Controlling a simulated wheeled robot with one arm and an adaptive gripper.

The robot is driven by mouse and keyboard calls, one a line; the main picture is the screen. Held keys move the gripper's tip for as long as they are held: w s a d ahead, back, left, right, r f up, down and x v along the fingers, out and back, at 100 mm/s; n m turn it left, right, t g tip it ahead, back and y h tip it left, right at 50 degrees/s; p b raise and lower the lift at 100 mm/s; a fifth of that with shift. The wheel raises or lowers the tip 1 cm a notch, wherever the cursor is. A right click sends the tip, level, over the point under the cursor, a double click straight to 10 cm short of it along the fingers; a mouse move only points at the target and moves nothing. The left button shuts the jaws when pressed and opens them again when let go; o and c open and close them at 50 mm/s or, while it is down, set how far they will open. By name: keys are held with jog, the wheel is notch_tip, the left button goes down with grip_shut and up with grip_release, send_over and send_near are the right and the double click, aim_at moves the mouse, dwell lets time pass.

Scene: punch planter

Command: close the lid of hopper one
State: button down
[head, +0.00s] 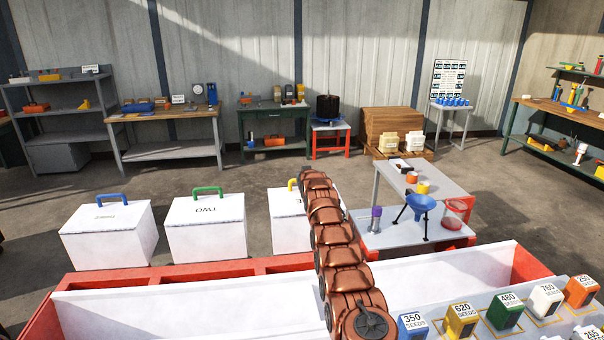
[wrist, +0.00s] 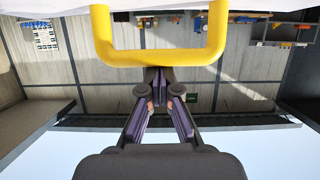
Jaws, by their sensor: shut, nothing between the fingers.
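Three white hoppers with lid handles stand in a row in the head view. The left one (head: 108,240) has a blue handle and upside-down lettering too small to read surely. The middle one (head: 205,230), marked TWO, has a green handle. The right one (head: 288,228) has a yellow handle (head: 292,184); my arm hides much of it and its lettering. In the wrist view the yellow handle (wrist: 160,57) spans the upper middle, below a white edge. My gripper (wrist: 160,76) is shut and empty, its tips close to the handle's bar; I cannot tell whether they touch.
A long red-framed white trough (head: 170,312) lies in front of the hoppers. Seed boxes (head: 460,318) stand at lower right. A grey table (head: 440,188) with a blue funnel (head: 420,203) stands right of my arm. Open floor lies behind the hoppers.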

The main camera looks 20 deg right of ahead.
dwell(0.7)
jog(key=shift+r, duration=0.25)
jog(key=shift+s+f, duration=0.1)
jog(key=shift+s, duration=0.25)
